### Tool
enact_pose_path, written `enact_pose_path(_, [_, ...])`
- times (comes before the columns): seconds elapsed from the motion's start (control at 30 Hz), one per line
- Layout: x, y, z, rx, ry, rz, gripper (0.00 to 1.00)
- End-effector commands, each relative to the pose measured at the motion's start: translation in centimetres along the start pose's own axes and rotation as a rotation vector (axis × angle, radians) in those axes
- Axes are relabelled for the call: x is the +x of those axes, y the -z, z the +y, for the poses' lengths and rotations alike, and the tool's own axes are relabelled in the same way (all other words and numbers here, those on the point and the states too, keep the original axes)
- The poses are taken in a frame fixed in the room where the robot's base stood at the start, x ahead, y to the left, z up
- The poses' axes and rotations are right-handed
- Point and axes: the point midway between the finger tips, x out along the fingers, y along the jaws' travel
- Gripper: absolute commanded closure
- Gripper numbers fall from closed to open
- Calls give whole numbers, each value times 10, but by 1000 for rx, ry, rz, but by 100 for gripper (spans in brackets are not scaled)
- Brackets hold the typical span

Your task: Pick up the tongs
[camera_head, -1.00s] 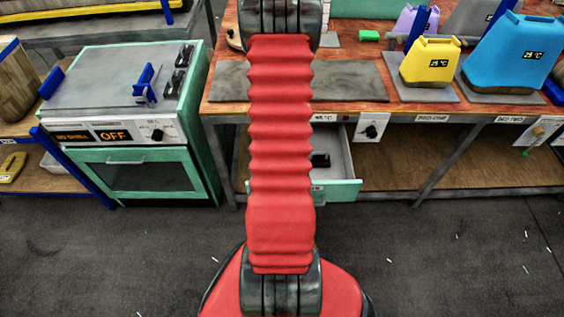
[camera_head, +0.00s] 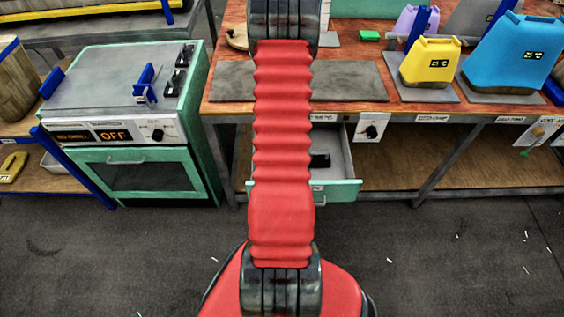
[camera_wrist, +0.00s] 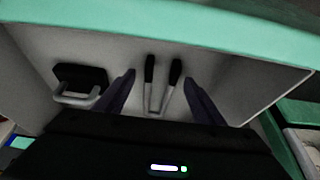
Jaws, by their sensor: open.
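The tongs (camera_wrist: 175,72) lie in an open drawer (camera_wrist: 225,75). They have two black-tipped metal arms spread in a narrow V. In the wrist view my gripper (camera_wrist: 160,76) is open, with one dark finger on each side of the tongs. A gap shows between each finger and the tongs, and I cannot tell how high the fingers are above them. In the head view the drawer (camera_head: 345,187) sticks out under the bench, and my red arm hides part of it. My gripper is out of sight there.
A black item with a metal loop handle (camera_wrist: 80,78) lies in the drawer left of my gripper. The teal drawer edge (camera_wrist: 190,22) crosses the top of the wrist view.

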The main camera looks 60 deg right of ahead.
Motion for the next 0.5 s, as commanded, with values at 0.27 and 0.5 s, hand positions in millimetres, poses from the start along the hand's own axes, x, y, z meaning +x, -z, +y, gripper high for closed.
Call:
enact_pose_path(0.27, [8,0,0,0,0,0,38])
enact_pose_path(0.5, [8,0,0,1,0,0,38])
